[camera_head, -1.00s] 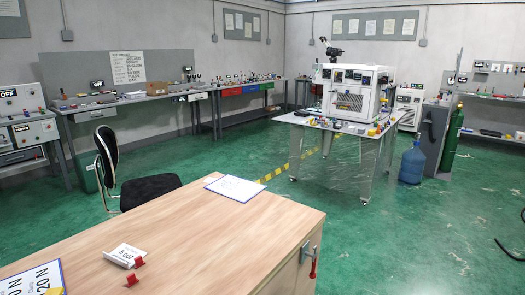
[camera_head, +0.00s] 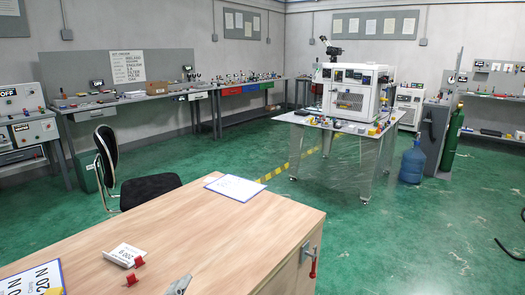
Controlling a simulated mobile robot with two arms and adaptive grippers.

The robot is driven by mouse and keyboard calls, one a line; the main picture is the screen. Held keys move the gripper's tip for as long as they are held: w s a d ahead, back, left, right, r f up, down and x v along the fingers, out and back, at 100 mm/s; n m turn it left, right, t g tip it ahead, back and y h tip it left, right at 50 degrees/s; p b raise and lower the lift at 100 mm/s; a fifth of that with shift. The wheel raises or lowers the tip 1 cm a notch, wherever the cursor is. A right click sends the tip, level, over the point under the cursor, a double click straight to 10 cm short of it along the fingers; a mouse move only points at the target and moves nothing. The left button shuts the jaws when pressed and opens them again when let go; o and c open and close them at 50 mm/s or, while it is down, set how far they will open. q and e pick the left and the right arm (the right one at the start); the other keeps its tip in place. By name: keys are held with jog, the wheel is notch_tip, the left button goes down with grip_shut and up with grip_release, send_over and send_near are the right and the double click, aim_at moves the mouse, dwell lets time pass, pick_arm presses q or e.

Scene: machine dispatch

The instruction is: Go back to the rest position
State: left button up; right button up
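A grey fingertip of what looks like my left gripper (camera_head: 178,286) shows at the bottom edge, over the near part of the wooden desk (camera_head: 215,225). Only this tip is in view, so I cannot tell whether the gripper is open or shut, or whether it holds anything. My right gripper is not in view.
On the desk are a white sign (camera_head: 123,254), red pieces beside it, a clipboard (camera_head: 236,187) and a labelled sheet (camera_head: 35,279) at lower left. A black chair (camera_head: 150,187) stands behind. A wheeled table (camera_head: 335,129) holds a white machine (camera_head: 352,92).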

pick_arm(q)
jog(key=s+a+f+n+g+y, duration=0.1)
jog(key=s+a+f+n+g, duration=0.3)
jog(key=f, duration=0.3)
jog(key=s+a+f+n+g+y, duration=0.1)
jog(key=s+a+f+n+g, duration=0.3)
jog(key=f, duration=0.4)
jog(key=s+f+n+g, duration=0.1)
jog(key=s+f+g, duration=0.2)
jog(key=s, duration=0.4)
jog(key=s+f+n+g, duration=0.1)
jog(key=s+f+g, duration=0.25)
jog(key=s, duration=0.35)
notch_tip(320, 180, down, 25)
jog(key=s+p, duration=0.1)
jog(key=s, duration=0.1)
jog(key=s+a+f+g+p, duration=0.1)
jog(key=s+a+f+g, duration=0.1)
jog(key=s+f, duration=1.3)
jog(key=shift+s+a+m, duration=0.25)
jog(key=shift+s+m, duration=0.15)
jog(key=shift+s, duration=0.25)
